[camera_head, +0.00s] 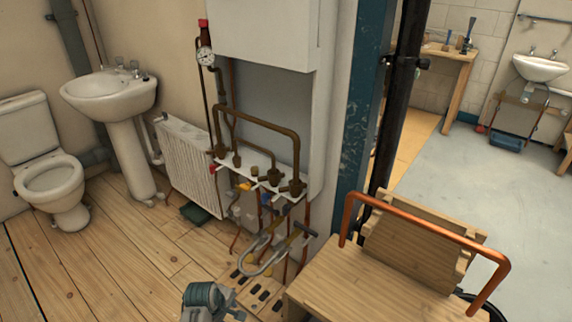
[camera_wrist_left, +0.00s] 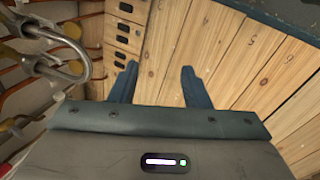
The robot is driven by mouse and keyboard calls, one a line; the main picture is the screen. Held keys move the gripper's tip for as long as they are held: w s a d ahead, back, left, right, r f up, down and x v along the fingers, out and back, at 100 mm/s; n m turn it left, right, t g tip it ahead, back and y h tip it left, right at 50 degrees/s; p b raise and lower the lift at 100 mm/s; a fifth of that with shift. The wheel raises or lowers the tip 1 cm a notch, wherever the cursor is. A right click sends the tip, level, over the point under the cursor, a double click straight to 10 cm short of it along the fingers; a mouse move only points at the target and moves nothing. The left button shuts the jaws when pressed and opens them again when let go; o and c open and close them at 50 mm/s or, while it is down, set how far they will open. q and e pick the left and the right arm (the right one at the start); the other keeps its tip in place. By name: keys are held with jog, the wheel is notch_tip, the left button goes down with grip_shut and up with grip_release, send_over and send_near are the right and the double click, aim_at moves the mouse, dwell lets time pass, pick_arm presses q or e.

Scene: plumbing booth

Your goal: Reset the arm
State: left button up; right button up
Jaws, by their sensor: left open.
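My left gripper (camera_wrist_left: 158,82) shows in the left wrist view with its two blue-grey fingers spread apart. Nothing is between them; light wooden boards lie beyond the fingertips. In the head view, part of my left arm or gripper (camera_head: 206,297) shows at the bottom edge, in front of the pipework; its fingers cannot be made out clearly there. My right gripper is in neither view.
A bent grey pipe (camera_head: 262,257) stands close to my left gripper, and also shows in the left wrist view (camera_wrist_left: 62,48). Copper pipes and valves (camera_head: 262,178) hang below a white boiler (camera_head: 262,35). A wooden bench (camera_head: 385,283) with a copper pipe (camera_head: 430,223) stands at right.

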pick_arm(q)
jog(key=s+a+f+m+g+y+p, duration=0.1)
jog(key=s+a+f+m+p, duration=0.2)
jog(key=s+f, duration=0.5)
jog(key=s+a+f+m+p, duration=0.4)
jog(key=s+f, duration=0.2)
jog(key=s, duration=0.4)
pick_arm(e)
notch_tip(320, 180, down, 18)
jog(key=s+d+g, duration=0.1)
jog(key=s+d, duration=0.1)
pick_arm(q)
jog(key=s+a+f+m+p, duration=0.2)
jog(key=s+a+m, duration=0.1)
jog(key=s, duration=0.7)
jog(key=s+a+f+m+y+p, duration=0.1)
jog(key=s+a+f+m+p, duration=0.1)
jog(key=s, duration=0.9)
jog(key=shift+s+a+f+m+g, duration=0.3)
jog(key=shift+a+f+m+g, duration=0.15)
jog(key=shift+a+f, duration=0.25)
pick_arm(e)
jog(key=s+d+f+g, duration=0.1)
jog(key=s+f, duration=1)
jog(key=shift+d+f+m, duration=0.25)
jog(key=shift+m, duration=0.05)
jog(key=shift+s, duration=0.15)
